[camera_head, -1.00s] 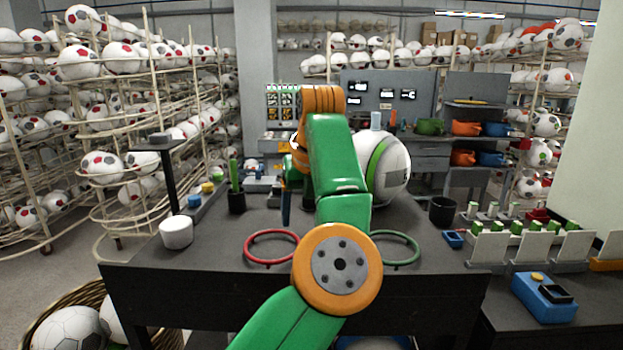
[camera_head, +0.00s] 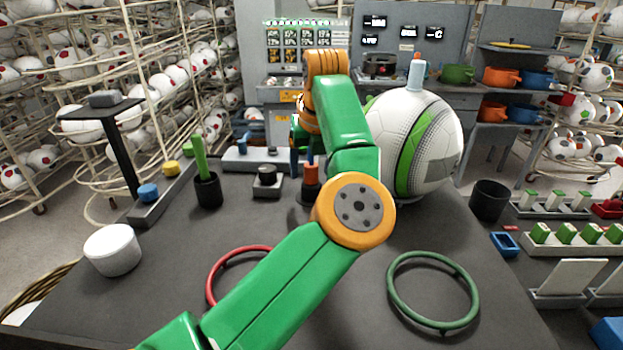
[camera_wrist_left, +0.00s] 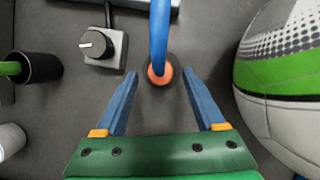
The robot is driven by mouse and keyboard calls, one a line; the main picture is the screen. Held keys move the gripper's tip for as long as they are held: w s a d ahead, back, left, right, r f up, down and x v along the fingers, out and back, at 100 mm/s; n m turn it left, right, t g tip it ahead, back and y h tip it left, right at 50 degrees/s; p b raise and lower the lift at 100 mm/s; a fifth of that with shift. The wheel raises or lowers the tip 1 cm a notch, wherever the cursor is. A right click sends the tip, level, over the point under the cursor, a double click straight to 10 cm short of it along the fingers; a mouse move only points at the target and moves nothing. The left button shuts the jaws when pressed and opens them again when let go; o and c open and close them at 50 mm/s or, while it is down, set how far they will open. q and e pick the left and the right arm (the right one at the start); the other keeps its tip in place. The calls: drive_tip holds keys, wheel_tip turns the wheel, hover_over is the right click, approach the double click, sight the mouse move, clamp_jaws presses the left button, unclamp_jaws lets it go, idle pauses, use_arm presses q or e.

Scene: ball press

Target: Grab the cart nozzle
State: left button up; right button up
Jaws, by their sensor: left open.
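What looks like the nozzle, a blue rod with an orange collar (camera_head: 311,174), stands upright in a dark holder on the table, just past my left forearm. The blue rod also shows in the left wrist view (camera_wrist_left: 160,35), its orange collar at its lower end. My left gripper (camera_wrist_left: 160,76) is open, its two blue fingers on either side of the rod's line with gaps on both sides. In the head view the arm mostly hides the gripper; one blue finger (camera_head: 294,161) shows left of the nozzle. My right gripper is not in view.
A large white and green ball (camera_head: 428,145) stands close right of the nozzle. A black knob box (camera_head: 266,183) and a dark cup with a green stick (camera_head: 208,190) are to the left. Red (camera_head: 211,280) and green (camera_head: 433,322) rings lie in front.

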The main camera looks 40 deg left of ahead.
use_arm(q)
drive_tip(key=shift+w+a+f, duration=0.25)
drive_tip(key=shift+a+f, duration=0.05)
drive_tip(key=shift+f, duration=0.15)
drive_tip(key=shift+w+a+f, duration=0.2)
drive_tip(key=shift+a+f, duration=0.05)
drive_tip(key=shift+f, duration=0.2)
drive_tip(key=shift+s+d+r, duration=0.15)
clamp_jaws()
drive_tip(key=shift+r, duration=0.1)
